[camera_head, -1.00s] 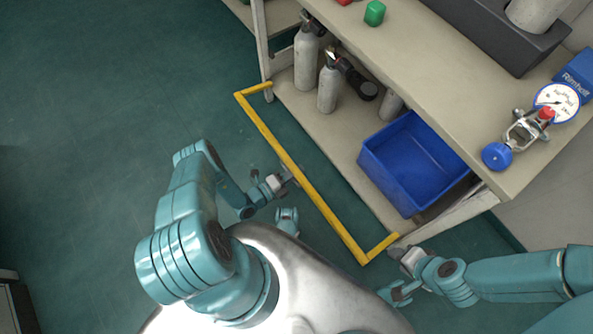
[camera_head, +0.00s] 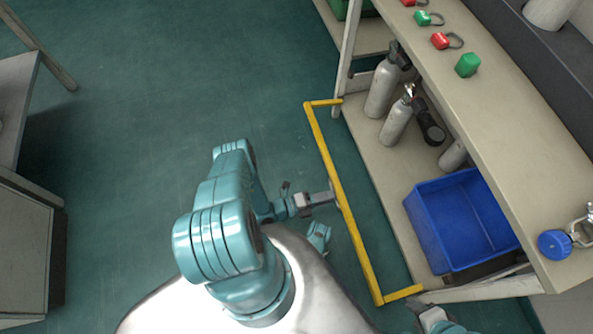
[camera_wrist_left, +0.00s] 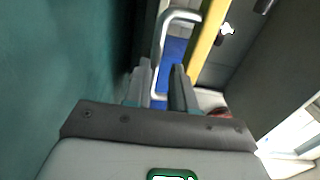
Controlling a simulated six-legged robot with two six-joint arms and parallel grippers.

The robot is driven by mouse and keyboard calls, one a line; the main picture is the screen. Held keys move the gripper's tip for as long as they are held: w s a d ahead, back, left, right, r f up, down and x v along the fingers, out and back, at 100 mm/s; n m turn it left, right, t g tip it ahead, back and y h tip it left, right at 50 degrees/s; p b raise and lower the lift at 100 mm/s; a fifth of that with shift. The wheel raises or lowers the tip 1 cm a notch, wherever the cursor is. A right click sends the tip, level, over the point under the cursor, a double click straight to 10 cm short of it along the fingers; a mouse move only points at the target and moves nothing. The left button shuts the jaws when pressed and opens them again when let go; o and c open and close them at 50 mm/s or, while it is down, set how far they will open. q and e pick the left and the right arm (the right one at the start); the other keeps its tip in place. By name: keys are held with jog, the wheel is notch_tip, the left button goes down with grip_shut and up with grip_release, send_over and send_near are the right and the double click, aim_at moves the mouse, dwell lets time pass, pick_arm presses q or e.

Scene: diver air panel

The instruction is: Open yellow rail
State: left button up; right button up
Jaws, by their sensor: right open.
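The yellow rail (camera_head: 341,190) is a U-shaped bar standing out from the front of the shelf bench, its two short ends reaching back to the bench. A silver handle (camera_wrist_left: 158,50) on the yellow rail (camera_wrist_left: 207,40) shows in the left wrist view. My left gripper (camera_head: 333,197) is at the middle of the rail. In the wrist view the fingers of my left gripper (camera_wrist_left: 161,85) stand on both sides of the handle bar, with a gap between them showing blue behind. My right gripper (camera_head: 432,316) is near the rail's near end, partly cut off by the lower edge.
The bench (camera_head: 520,150) has a lower shelf with grey cylinders (camera_head: 396,122) and a blue bin (camera_head: 425,235) behind the rail. Coloured tags and a blue-knobbed valve (camera_head: 555,244) are on top. The floor left of the rail is clear up to a grey cabinet (camera_head: 25,240).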

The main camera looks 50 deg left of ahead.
pick_arm(q)
jog(key=v, duration=1.1)
jog(key=shift+p, duration=0.35)
pick_arm(e)
jog(key=shift+s+r, duration=0.45)
jog(key=shift+r, duration=0.1)
pick_arm(q)
jog(key=shift+d, duration=0.1)
